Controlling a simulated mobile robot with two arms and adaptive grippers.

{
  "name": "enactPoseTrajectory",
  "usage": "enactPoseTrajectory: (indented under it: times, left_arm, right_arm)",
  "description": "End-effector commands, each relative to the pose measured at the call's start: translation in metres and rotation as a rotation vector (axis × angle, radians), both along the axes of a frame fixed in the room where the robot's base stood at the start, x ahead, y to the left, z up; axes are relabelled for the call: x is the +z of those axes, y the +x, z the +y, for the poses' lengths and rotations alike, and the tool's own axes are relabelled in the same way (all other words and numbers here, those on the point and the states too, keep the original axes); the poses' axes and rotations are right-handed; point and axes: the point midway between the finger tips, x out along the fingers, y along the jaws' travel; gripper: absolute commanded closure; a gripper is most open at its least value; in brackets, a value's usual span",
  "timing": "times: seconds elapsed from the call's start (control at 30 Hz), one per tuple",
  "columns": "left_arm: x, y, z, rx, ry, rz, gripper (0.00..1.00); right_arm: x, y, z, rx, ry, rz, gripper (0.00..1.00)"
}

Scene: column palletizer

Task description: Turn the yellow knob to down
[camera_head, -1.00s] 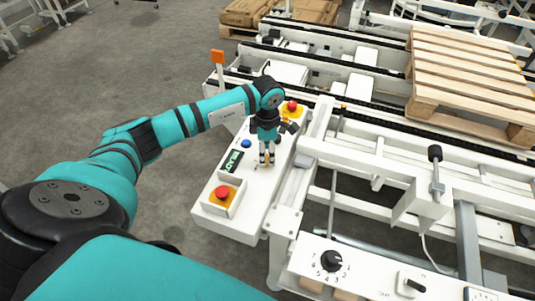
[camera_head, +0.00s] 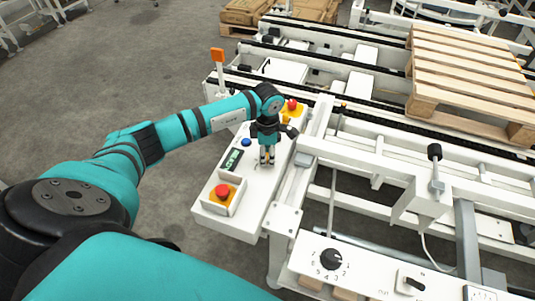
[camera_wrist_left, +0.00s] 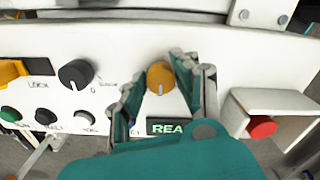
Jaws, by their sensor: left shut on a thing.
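The yellow knob (camera_wrist_left: 159,75) shows in the left wrist view as a round orange-yellow dial on the white control panel (camera_wrist_left: 140,42). A small pale mark shows at its lower edge. My left gripper (camera_head: 267,160) points down at the panel, with one finger on each side of the knob, shut on it. In the head view the gripper hides the knob. My right gripper is not in view.
A red emergency button (camera_head: 222,191) on a yellow plate, a small display (camera_head: 233,160) and a blue button (camera_head: 246,143) are near the gripper. A black knob (camera_wrist_left: 76,74) sits beside the yellow one. White conveyor frames (camera_head: 350,150) stand to the right.

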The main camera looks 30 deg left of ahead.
Motion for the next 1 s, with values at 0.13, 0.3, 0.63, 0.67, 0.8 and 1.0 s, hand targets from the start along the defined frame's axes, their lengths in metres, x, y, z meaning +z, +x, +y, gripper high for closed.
enactPoseTrajectory:
  times: [0.13, 0.3, 0.63, 0.67, 0.8, 1.0]
  left_arm:
    - [0.0004, 0.0004, 0.0004, 0.012, 0.001, -0.001, 1.00]
    - [0.0003, 0.0007, 0.0006, 0.067, 0.001, -0.002, 1.00]
    - [0.0003, 0.0012, 0.0015, 0.311, 0.001, -0.002, 1.00]
    - [0.0004, 0.0013, 0.0015, 0.338, 0.001, -0.002, 1.00]
    - [0.0009, 0.0017, 0.0019, 0.458, 0.002, -0.003, 1.00]
    - [0.0011, 0.0019, 0.0023, 0.609, 0.001, -0.002, 1.00]
  right_arm:
    - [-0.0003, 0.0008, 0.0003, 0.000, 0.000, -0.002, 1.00]
    - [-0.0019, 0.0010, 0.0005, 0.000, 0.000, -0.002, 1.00]
    - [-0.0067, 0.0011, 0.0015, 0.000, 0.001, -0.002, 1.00]
    - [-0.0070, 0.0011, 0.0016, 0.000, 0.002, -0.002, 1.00]
    - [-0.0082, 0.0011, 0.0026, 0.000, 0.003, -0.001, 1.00]
    - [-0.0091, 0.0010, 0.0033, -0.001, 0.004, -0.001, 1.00]
